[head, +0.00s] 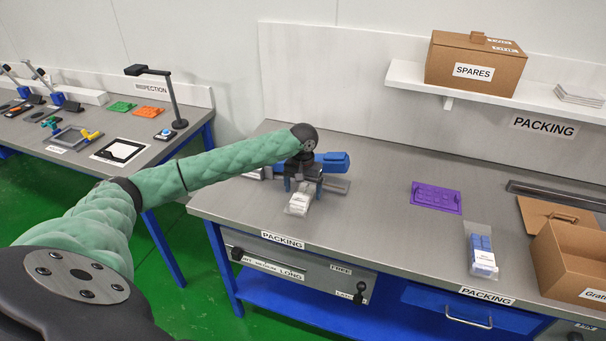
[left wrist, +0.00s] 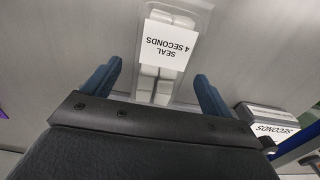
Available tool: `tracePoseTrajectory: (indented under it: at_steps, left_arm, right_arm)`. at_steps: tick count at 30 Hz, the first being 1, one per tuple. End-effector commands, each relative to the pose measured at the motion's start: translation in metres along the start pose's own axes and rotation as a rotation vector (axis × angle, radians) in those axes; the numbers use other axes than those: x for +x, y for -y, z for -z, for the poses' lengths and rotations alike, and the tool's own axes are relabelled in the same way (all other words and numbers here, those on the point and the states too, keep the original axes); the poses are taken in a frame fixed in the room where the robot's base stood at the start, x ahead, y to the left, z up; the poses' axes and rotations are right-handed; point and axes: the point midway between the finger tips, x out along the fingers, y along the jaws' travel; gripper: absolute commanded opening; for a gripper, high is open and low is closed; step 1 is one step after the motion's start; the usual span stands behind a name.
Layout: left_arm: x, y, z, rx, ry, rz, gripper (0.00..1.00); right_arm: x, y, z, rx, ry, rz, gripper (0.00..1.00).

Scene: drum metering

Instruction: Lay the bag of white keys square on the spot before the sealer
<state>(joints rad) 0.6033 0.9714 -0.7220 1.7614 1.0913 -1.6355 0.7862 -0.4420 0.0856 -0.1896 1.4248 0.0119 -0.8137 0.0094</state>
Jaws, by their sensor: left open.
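The bag of white keys (head: 298,204) lies on the packing bench in front of the blue sealer (head: 333,162), its long side pointing toward the bench's front edge. In the left wrist view the clear bag shows white pieces and a white label (left wrist: 169,45) reading SEAL 4 SECONDS. My left gripper (head: 304,184) is above the bag's far end, and its arm hides part of the sealer. Its blue fingers (left wrist: 157,88) are open, one to each side of the bag, with clear gaps. I cannot make out the spot's outline. My right gripper is not in view.
A purple tray (head: 436,197), a bag of blue pieces (head: 481,250) and an open cardboard box (head: 572,258) are on the right of the bench. A SPARES box (head: 474,64) stands on the shelf. The bench between bag and purple tray is clear.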

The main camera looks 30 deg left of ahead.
Motion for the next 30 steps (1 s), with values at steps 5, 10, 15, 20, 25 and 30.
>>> tracePoseTrajectory:
  at_steps: [5, 10, 15, 20, 25, 30]
  left_arm:
    - [-0.032, 0.0, 0.001, 0.0, -0.003, -0.001, 0.85]
    - [-0.062, -0.001, 0.001, 0.001, -0.003, -0.001, 0.85]
    - [-0.083, 0.0, 0.001, 0.0, -0.001, 0.0, 0.85]
    - [-0.093, 0.0, 0.0, 0.0, 0.0, 0.0, 0.85]
    - [-0.095, 0.0, 0.0, 0.0, 0.0, 0.0, 0.85]
    - [-0.095, 0.0, 0.0, 0.0, 0.0, 0.0, 0.85]
  right_arm:
    - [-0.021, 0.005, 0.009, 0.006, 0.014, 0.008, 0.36]
    - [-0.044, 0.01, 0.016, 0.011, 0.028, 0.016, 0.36]
    - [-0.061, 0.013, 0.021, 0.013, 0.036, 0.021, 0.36]
    - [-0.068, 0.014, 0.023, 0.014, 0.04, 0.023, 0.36]
    - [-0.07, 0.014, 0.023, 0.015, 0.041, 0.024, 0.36]
    - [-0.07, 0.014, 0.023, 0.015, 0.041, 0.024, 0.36]
